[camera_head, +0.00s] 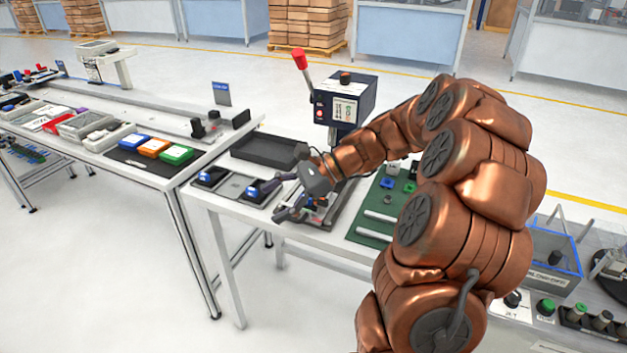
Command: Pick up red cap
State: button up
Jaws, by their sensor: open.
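My gripper (274,201) is open, with its dark fingers spread over the front edge of the middle table. I see nothing held between them. No loose red cap is clear near the gripper. A red knob (299,58) tops the lever of the dark press (345,98) behind the gripper. Small red pieces (41,69) lie far off at the back left, too small to tell apart. My copper-coloured arm hides part of the middle table and whatever lies behind it.
A grey plate (234,188) with a blue-and-white block (211,176) lies left of the gripper. A black tray (264,151) sits behind. A green mat (367,232) with white bars is right. A blue-rimmed bin (555,262) stands far right. Pale floor is open at front left.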

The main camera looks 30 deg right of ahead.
jog(key=w+d+m+t, duration=0.1)
jog(key=d, duration=0.2)
jog(key=w+d+f+m+t, duration=0.1)
jog(key=d, duration=0.1)
jog(key=w+d+m+t, duration=0.1)
jog(key=d+m, duration=0.1)
jog(key=d, duration=0.1)
jog(key=shift+d+f, duration=0.15)
jog(key=shift+d, duration=0.2)
jog(key=d+m+t, duration=0.1)
jog(key=d, duration=0.3)
jog(key=d+f+m+t, duration=0.1)
jog(key=d+m, duration=0.1)
jog(key=d, duration=0.2)
jog(key=d+f+m+t+h, duration=0.1)
jog(key=d+m+t, duration=0.1)
jog(key=d, duration=0.2)
jog(key=shift+w+b, duration=0.25)
jog(key=shift+b, duration=0.15)
jog(key=shift+w, duration=0.15)
jog(key=shift+p+x, duration=0.75)
jog(key=shift+x, duration=2.95)
jog(key=shift+f, duration=0.1)
jog(key=shift+c, duration=0.4)
jog(key=c, duration=0.8)
